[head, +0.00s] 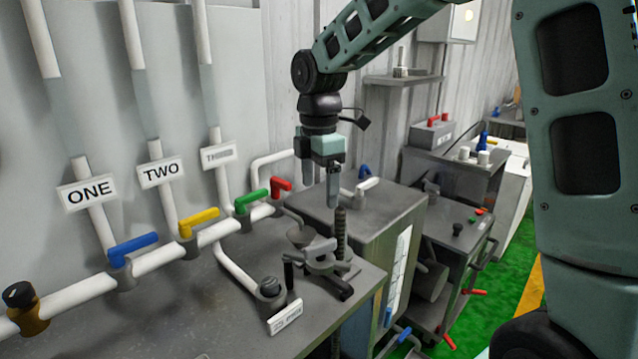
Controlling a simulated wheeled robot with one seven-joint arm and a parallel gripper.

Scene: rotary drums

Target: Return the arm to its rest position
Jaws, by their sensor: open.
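My gripper (333,188) hangs from my raised arm in the middle of the head view, pointing down. It is open, and I see nothing in it. Its fingers are seen nearly edge-on, above a dark metal clamp-like fixture (322,258) on the bench. From this single view I cannot tell how far the fingertips are from the fixture or the dark post beside it.
A grey bench (190,318) carries a white pipe with blue (133,246), yellow (199,219), green (250,201) and red (281,185) valve handles. A metal cabinet (365,225) stands behind my gripper. A wall shelf (403,80) is behind. Green floor (500,270) lies to the right.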

